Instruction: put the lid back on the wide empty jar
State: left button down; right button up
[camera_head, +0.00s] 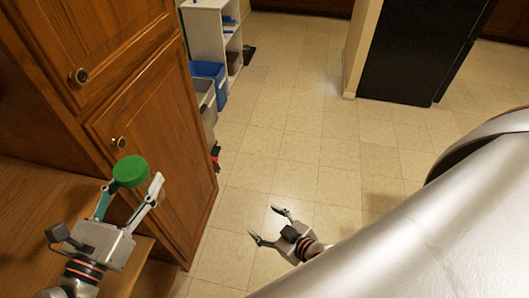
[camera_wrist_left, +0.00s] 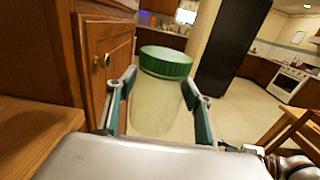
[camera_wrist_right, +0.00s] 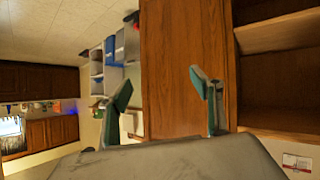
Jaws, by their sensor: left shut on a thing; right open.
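My left gripper (camera_head: 132,188) is shut on a clear, see-through jar. The jar's body (camera_wrist_left: 158,112) shows faintly between the two fingers in the left wrist view, and I see nothing inside it. A round green lid (camera_head: 131,171) is at the jar's far end, beyond the fingertips; it also shows in the left wrist view (camera_wrist_left: 166,62). I cannot tell if the lid is fully seated. My right gripper (camera_head: 262,221) is open and empty over the tiled floor; its spread fingers also show in the right wrist view (camera_wrist_right: 160,85).
A wooden cabinet (camera_head: 160,140) with round knobs stands close beside my left gripper. A wooden shelf surface (camera_head: 35,200) lies at the left. Blue and grey bins (camera_head: 208,72) and a white shelf stand farther back. The tiled floor (camera_head: 300,140) in the middle is clear.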

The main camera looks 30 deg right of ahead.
jog(key=shift+m+g+h, duration=0.3)
jog(key=shift+g, duration=0.3)
jog(key=s+f, duration=0.1)
jog(key=s+d+f, duration=0.1)
jog(key=s, duration=0.1)
jog(key=s+d, duration=0.1)
jog(key=shift+s+d+f, duration=0.1)
jog(key=shift+s+f, duration=0.2)
jog(key=shift+f, duration=0.1)
pick_arm(q)
jog(key=shift+r, duration=0.1)
